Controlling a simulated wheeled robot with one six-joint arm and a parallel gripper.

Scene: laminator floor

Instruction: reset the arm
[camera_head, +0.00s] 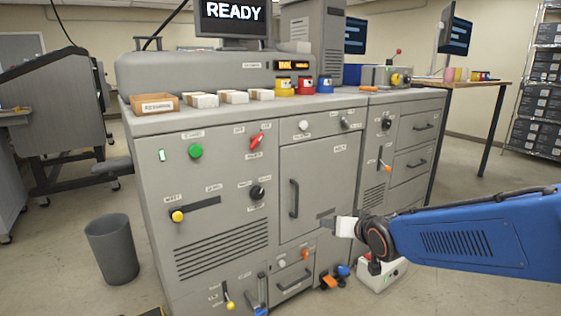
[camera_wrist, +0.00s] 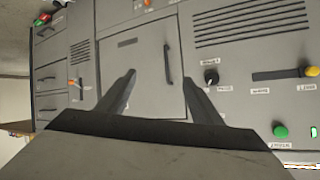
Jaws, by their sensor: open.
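My gripper (camera_head: 340,226) is at the end of my blue arm, which reaches in from the right in the head view. It is in front of the grey machine (camera_head: 215,215), near the lower right of a closed door with a dark vertical handle (camera_head: 294,198). In the wrist view the two dark fingers of my gripper (camera_wrist: 160,85) are spread apart with nothing between them. The door (camera_wrist: 143,70) and its handle (camera_wrist: 168,64) show beyond them. The wrist picture is upside down compared with the head view.
A grey bin (camera_head: 112,250) stands on the floor at left. A white box with a red button (camera_head: 382,273) sits on the floor below my arm. Small boxes (camera_head: 205,100) and ink pots (camera_head: 305,86) stand on the machine. A table (camera_head: 470,84) is behind right.

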